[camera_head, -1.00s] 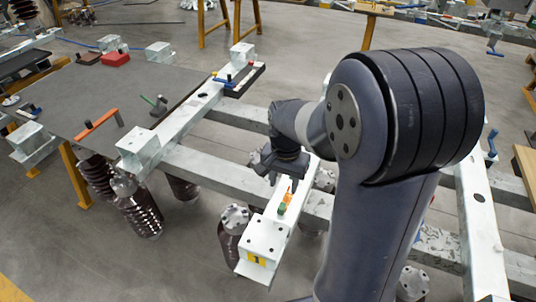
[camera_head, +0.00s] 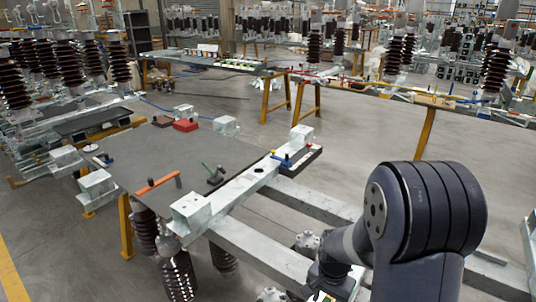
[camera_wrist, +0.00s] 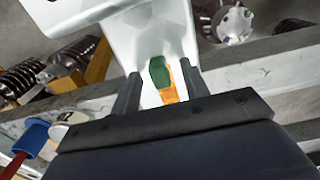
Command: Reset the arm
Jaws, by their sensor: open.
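My gripper (camera_wrist: 160,72) points down in the wrist view with its two dark fingers apart. Between and beyond the fingers is a small green piece (camera_wrist: 159,72) with an orange piece (camera_wrist: 168,94) beside it, over a white metal beam (camera_wrist: 130,35). I cannot tell how far below the fingertips they lie, and nothing appears gripped. In the head view my bent arm fills the lower right, and the gripper end is cut off by the bottom edge.
A blue-and-red tool (camera_wrist: 33,140) lies left of my gripper. Open floor (camera_head: 350,150) lies beyond the frame.

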